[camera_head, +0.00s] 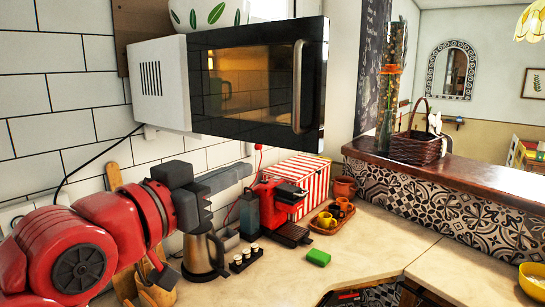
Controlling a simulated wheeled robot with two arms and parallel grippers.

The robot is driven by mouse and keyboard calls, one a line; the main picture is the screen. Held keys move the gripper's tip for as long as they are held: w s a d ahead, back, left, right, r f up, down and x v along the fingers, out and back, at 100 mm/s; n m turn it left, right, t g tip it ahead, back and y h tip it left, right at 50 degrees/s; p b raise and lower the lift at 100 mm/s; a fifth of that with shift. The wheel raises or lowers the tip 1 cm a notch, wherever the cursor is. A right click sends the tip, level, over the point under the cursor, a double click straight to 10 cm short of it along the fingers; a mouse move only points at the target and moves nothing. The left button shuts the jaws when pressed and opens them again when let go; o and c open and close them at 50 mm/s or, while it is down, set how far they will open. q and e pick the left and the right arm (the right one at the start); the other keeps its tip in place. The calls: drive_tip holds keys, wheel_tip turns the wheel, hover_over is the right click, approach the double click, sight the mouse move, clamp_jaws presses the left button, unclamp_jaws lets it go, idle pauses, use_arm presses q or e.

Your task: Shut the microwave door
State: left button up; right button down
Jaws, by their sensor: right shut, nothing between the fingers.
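The microwave (158,88) is white with a vented side and is mounted high against the tiled wall. Its black, glossy door (240,118) stands swung out, with its handle side nearest me and its outer face towards me. The silver upright handle (298,88) is at the door's right edge. The door hides the inside. My right gripper (236,174), on a red arm at the lower left, is shut and empty. In the picture it is below the door and appears apart from it. My left gripper is out of view.
Below on the counter (365,235) are a steel kettle (200,258), a red coffee machine (282,205), a striped box (308,176) and a green sponge (318,257). A leafy bowl (205,12) sits above the microwave. The space right of the door looks clear.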

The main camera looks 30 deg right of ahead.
sight(297, 148)
drive_tip(key=x, duration=0.7)
drive_tip(key=p+x, duration=0.1)
drive_tip(key=x, duration=0.6)
drive_tip(key=shift+s+d+f, duration=0.1)
drive_tip(key=shift+d+f, duration=0.15)
drive_tip(key=shift+d, duration=0.1)
